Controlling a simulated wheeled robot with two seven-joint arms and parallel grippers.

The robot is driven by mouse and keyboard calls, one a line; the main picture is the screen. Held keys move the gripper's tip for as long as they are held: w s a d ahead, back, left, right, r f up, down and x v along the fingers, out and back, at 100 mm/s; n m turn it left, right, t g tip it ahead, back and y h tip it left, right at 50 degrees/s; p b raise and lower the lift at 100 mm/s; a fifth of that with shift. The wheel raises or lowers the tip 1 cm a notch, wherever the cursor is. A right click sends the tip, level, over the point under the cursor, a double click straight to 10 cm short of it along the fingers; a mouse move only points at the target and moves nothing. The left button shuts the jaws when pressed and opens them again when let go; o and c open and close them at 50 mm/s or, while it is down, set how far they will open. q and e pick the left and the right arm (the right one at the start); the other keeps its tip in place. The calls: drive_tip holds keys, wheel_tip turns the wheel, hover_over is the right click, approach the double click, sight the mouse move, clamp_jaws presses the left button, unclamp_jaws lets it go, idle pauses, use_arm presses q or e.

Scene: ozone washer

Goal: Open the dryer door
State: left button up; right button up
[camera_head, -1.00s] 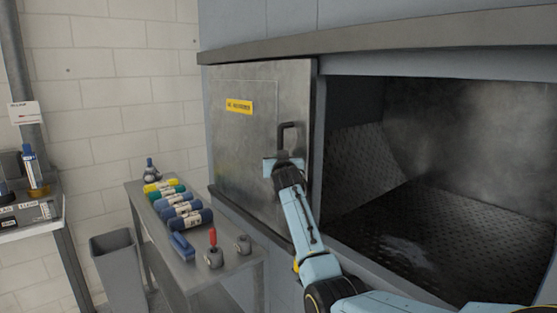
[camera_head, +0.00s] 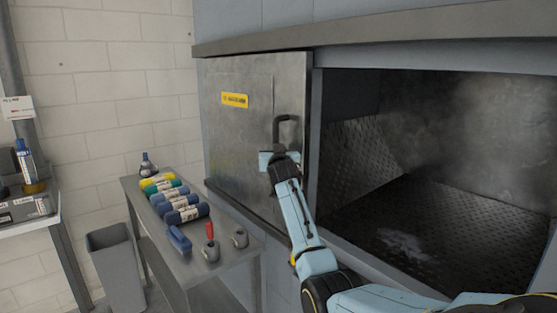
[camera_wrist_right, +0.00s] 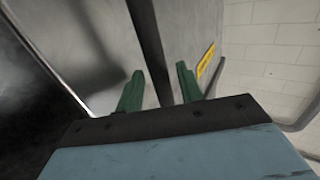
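The dryer door (camera_head: 238,140) is a grey metal sliding panel with a yellow label, at the left of the dryer front. The dryer opening (camera_head: 430,170) to its right is uncovered and shows a dark patterned interior. The dark handle (camera_head: 287,124) is near the door's right edge. My right gripper (camera_head: 273,158) is at the handle's lower part. In the right wrist view its two green fingers (camera_wrist_right: 160,82) stand apart on either side of the handle bar (camera_wrist_right: 148,45), with narrow gaps visible. My left gripper is not in view.
Another bench (camera_head: 30,212) is at the far left. A ledge (camera_head: 370,35) runs above the door.

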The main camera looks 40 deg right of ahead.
drive_tip(key=v, duration=1.3)
drive_tip(key=shift+b, duration=0.45)
